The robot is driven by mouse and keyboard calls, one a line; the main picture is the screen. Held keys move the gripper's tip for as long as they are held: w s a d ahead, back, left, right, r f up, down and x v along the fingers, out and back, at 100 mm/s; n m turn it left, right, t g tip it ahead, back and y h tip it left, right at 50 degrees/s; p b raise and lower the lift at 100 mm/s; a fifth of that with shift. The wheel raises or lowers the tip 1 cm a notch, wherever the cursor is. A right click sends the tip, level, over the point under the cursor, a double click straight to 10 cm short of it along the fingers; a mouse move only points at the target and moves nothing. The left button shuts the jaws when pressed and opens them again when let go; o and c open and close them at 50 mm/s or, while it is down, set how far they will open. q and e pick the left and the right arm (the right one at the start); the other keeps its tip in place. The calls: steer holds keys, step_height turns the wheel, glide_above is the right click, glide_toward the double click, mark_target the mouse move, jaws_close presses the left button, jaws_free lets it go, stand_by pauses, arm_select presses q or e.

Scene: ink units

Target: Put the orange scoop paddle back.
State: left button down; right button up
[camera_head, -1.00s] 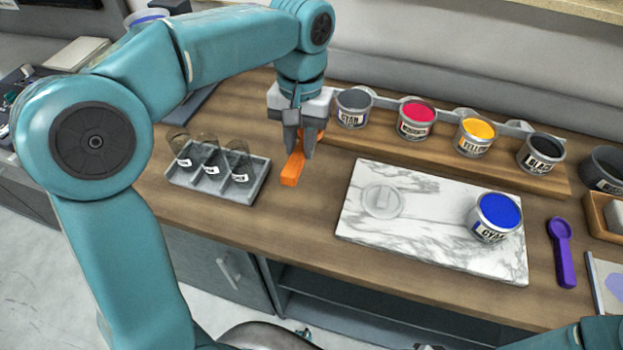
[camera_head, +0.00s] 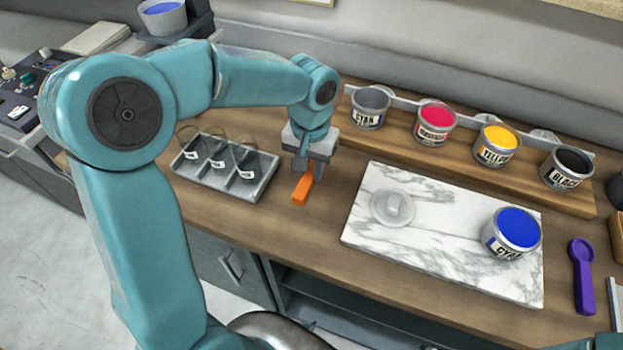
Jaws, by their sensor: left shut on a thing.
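The orange scoop paddle (camera_head: 302,190) is in my left gripper (camera_head: 306,172), which is shut on it. The visible part of the paddle is a short orange bar pointing down towards the front. The gripper covers its upper part. The paddle is at the wooden counter, between the grey tray and the marble slab; I cannot tell whether it touches the wood. The grey compartment tray (camera_head: 222,187) stands just left of the gripper, with several labelled clear scoops or cups in it. My right gripper is not in view.
A marble slab (camera_head: 390,240) carries a clear lid (camera_head: 392,208) and an open blue cyan tub (camera_head: 512,234). A purple scoop (camera_head: 582,275) lies to its right. Behind, a wooden rack (camera_head: 470,167) holds magenta, yellow and black tubs and a grey-looking cyan one.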

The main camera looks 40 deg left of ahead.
mark_target(311, 182)
arm_select(q)
step_height(311, 182, down, 5)
steer(key=shift+w, duration=0.1)
steer(key=shift+d, duration=0.1)
steer(key=shift+f, duration=0.15)
steer(key=c, duration=0.9)
jaws_free()
